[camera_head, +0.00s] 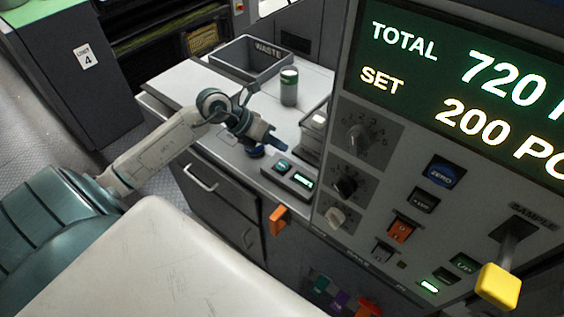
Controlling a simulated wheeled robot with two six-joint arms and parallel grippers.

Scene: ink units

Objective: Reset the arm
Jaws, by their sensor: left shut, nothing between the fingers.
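My left arm comes in from the left and reaches over the grey counter (182,78). My left gripper (279,146) is at its end, shut and empty, with its dark blue fingertips pointing right. It is above the counter's front part, close to a small panel with green-lit displays (293,175). I cannot tell how high above the counter it is. My right gripper is not in view.
A grey bin marked WASTE (238,70) and a capped canister (289,88) stand on the counter. A tall control panel (440,205) with knobs and a yellow-handled lever (500,287) fills the right. An orange handle (278,218) juts from the cabinet front.

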